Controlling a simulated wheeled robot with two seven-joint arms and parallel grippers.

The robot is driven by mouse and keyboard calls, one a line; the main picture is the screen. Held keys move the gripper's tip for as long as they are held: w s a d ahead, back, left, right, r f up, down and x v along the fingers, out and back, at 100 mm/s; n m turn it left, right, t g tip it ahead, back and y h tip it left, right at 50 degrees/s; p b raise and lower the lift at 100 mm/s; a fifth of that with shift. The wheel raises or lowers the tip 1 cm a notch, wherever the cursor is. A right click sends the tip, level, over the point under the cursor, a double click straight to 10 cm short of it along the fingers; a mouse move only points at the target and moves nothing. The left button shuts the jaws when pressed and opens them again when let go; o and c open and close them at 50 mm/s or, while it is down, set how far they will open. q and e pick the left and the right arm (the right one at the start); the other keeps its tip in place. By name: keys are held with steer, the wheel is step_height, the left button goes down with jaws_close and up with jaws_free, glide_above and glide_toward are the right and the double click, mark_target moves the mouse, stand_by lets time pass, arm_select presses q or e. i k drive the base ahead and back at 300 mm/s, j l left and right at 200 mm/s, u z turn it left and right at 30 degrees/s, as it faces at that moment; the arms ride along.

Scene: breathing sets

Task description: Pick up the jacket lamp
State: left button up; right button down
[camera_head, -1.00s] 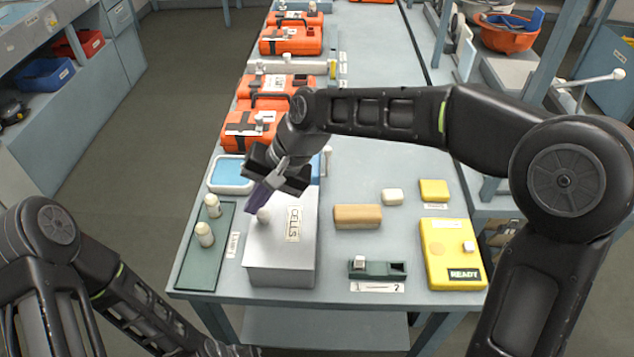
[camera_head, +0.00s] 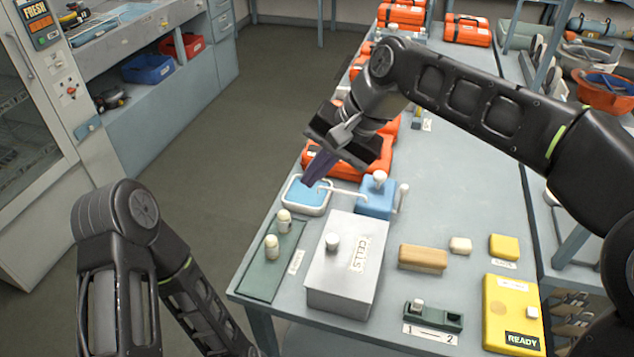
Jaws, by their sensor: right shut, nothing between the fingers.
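No object carries a readable jacket lamp label. A blue block (camera_head: 374,203) with a white knob on top and a thin white rod to its left stands behind the grey CELLS box (camera_head: 345,270); it may be the jacket lamp, but I cannot be sure. My right gripper (camera_head: 310,181) is shut and empty, its purple fingers pointing down over the blue pad in the white-rimmed tray (camera_head: 292,194), left of the blue block. Whether the fingertips touch the rod or pad is unclear. My left arm shows at lower left; its gripper is out of view.
A green mat (camera_head: 255,283) with two cream pegs (camera_head: 272,247) lies left of the CELLS box. To its right are a tan block (camera_head: 423,258), a green 1–2 holder (camera_head: 433,317) and a yellow READY box (camera_head: 512,305). Orange cases (camera_head: 335,165) stand behind.

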mark_target(284, 218)
steer(key=k, duration=1)
